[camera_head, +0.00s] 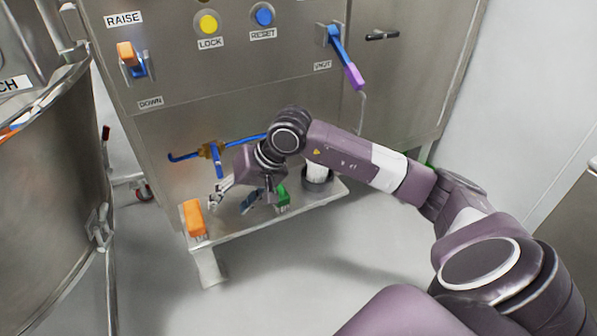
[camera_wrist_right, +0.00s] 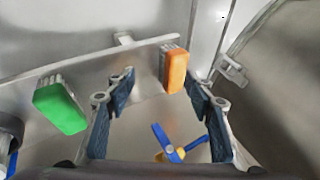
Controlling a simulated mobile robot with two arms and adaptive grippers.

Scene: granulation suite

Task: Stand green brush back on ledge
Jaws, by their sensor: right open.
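The green brush (camera_head: 283,198) is on the metal ledge (camera_head: 268,222), right of my right gripper and partly hidden by it in the head view. Its pale bristles show at its lower edge, as on the orange brush. In the wrist view the green brush (camera_wrist_right: 60,107) lies outside the jaws, beyond the left finger. My right gripper (camera_head: 235,199) is open and empty above the ledge, between the two brushes; its fingers also show in the wrist view (camera_wrist_right: 160,92). My left gripper is not in view.
An orange brush (camera_head: 193,217) stands at the ledge's left end. A white and dark round container (camera_head: 317,180) is at its right part. A blue-handled brass valve (camera_head: 212,152) sits on the panel behind. A steel vessel (camera_head: 50,215) is at left; the floor in front is clear.

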